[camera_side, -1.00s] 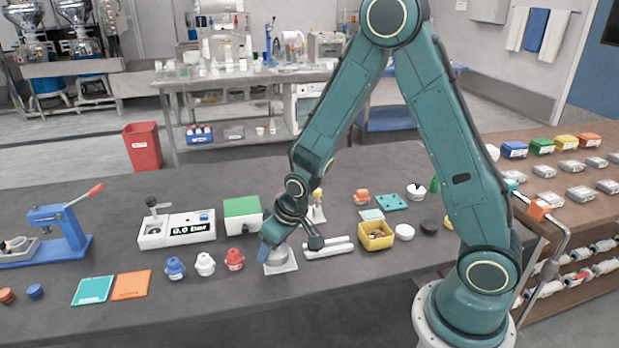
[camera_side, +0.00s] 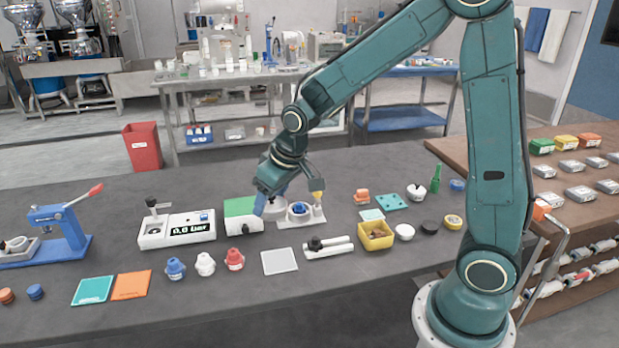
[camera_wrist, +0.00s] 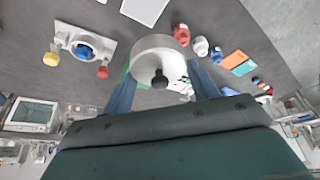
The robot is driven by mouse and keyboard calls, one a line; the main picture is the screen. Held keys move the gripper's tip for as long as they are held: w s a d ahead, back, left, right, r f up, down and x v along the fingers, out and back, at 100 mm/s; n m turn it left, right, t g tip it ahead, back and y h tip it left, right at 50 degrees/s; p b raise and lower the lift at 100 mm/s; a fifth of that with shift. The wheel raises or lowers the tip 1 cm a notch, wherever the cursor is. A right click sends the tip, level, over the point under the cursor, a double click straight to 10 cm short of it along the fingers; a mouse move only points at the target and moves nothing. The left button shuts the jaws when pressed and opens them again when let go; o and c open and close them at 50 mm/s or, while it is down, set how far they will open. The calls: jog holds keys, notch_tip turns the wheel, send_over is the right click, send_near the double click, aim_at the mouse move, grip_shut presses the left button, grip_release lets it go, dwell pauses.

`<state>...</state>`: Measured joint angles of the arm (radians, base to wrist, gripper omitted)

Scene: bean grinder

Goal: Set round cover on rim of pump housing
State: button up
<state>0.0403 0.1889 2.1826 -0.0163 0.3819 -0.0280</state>
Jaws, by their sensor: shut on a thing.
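My gripper (camera_side: 270,203) is shut on the round cover (camera_side: 276,208), a pale disc with a dark knob. In the wrist view the cover (camera_wrist: 158,58) sits between the two blue fingers of my gripper (camera_wrist: 162,82). The cover is held above the table, just left of what looks like the pump housing (camera_side: 299,212), a pale body with a blue centre on a flat base. In the wrist view the housing (camera_wrist: 88,46) lies left of the cover, apart from it, with its top uncovered.
A yellow-topped post (camera_side: 318,190) rises at the housing's right side. A bare pale plate (camera_side: 279,261) and a white bar with a black knob (camera_side: 328,247) lie in front.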

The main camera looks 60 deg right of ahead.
jog(key=w+d, duration=0.4)
jog(key=d, duration=0.5)
send_over(300, 204)
notch_tip(300, 204, down, 4)
jog(key=shift+f, duration=0.55)
jog(key=shift+f, duration=0.15)
jog(key=shift+f, duration=3.2)
jog(key=shift+f, duration=0.6)
jog(key=o, duration=1.2)
jog(key=shift+c, duration=0.2)
jog(key=shift+w+a, duration=0.1)
